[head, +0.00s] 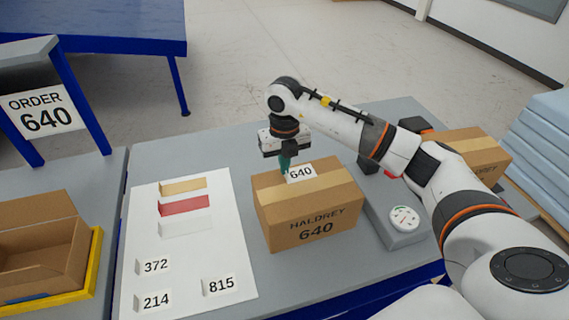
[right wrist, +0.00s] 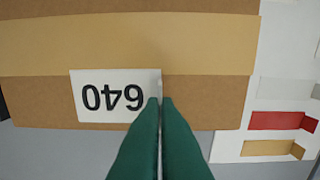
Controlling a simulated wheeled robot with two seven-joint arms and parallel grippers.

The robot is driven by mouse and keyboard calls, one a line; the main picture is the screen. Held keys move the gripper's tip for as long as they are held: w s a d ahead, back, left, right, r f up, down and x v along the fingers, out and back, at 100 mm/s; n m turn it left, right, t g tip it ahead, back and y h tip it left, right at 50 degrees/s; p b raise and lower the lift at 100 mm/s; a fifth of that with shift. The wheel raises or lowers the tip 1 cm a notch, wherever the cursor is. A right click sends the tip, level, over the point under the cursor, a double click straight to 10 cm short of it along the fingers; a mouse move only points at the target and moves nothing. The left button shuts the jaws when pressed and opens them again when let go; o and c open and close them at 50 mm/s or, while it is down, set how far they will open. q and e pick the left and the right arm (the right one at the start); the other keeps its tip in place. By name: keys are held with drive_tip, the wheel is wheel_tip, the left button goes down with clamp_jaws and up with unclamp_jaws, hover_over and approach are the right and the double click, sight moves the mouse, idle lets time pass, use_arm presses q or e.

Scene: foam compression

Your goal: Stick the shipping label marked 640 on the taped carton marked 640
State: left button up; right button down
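The taped carton marked HALDREY 640 (head: 314,218) stands on the grey table, closed with a tan tape strip along its top. My left gripper is not in view.
A white sheet (head: 140,215) left of the carton holds labels 372 (head: 156,266), 214 (head: 154,300) and 815 (head: 220,285), plus coloured strips. A grey device with a round dial (head: 404,219) and another carton (head: 466,150) are at right. An open carton (head: 40,245) sits far left.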

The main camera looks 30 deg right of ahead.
drive_tip(key=shift+s+f, duration=0.15)
drive_tip(key=shift+f, duration=0.1)
drive_tip(key=c, duration=1.6)
unclamp_jaws()
drive_tip(key=shift+r, duration=0.15)
drive_tip(key=shift+r+p, duration=2.2)
drive_tip(key=shift+r, duration=1.3)
